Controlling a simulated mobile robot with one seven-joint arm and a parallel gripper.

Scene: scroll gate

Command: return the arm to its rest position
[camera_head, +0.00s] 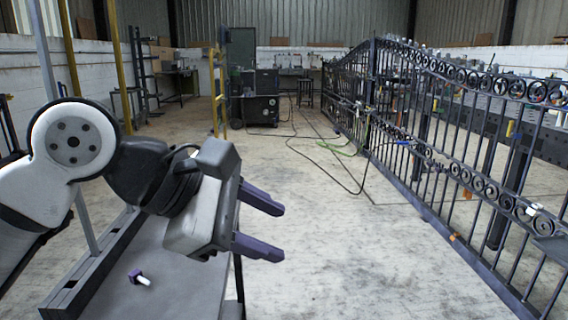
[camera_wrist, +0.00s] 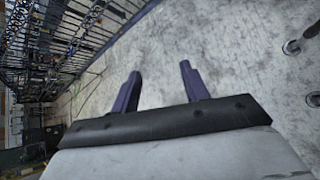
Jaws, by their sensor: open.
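My gripper (camera_head: 275,229) is at the left of centre in the head view, at the end of my raised white and black arm. Its two purple fingers are spread apart and point right, with nothing between them. In the wrist view the open gripper (camera_wrist: 160,78) shows both purple fingers over pale concrete floor. The gripper is clear of the gate, and no object touches its fingers.
A dark scrolled metal gate (camera_head: 420,180) runs along the right. The concrete floor (camera_head: 345,260) between is mostly clear, with cables (camera_head: 325,160) farther back.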

